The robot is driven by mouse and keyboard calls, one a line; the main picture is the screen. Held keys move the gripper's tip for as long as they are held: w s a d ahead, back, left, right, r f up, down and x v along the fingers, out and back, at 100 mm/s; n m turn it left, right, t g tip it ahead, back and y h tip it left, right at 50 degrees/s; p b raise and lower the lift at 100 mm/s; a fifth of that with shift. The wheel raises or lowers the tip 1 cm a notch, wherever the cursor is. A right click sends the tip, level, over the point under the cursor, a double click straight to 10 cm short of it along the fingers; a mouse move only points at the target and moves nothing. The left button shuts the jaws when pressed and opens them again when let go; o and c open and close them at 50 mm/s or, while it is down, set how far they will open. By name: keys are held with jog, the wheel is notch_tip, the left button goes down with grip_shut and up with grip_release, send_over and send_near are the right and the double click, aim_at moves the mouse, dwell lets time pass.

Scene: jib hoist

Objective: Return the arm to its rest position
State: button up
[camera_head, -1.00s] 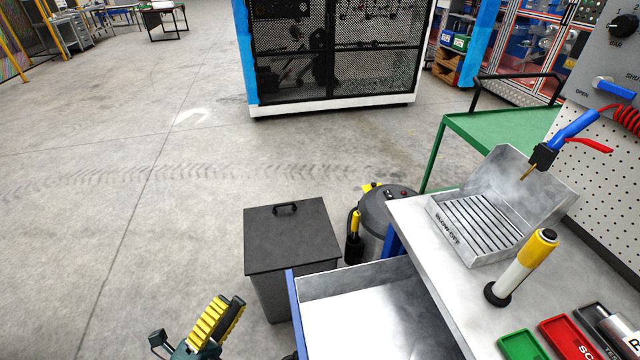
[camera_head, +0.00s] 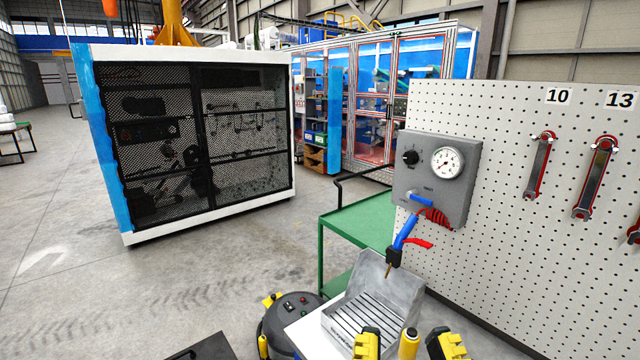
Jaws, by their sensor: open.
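My gripper (camera_head: 407,345) shows at the bottom edge, right of centre. Its two yellow-and-black fingers stand apart, open. The yellow top of an upright cylinder (camera_head: 409,341) appears between the fingers in the picture. I cannot tell whether it lies between them in depth or touches them. The rest of my arm is out of view.
A metal blow-off tray (camera_head: 398,290) with a slatted floor sits just beyond the fingers, with a blue air gun (camera_head: 405,232) above it. A pegboard (camera_head: 500,215) with wrenches rises at right. A vacuum (camera_head: 290,318) stands left.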

notch_tip(320, 180, up, 34)
jog(key=p, duration=3)
jog(key=shift+f+p, duration=0.15)
jog(key=shift+p, duration=0.2)
jog(key=shift+w+a, duration=0.1)
jog(key=shift+a, duration=0.05)
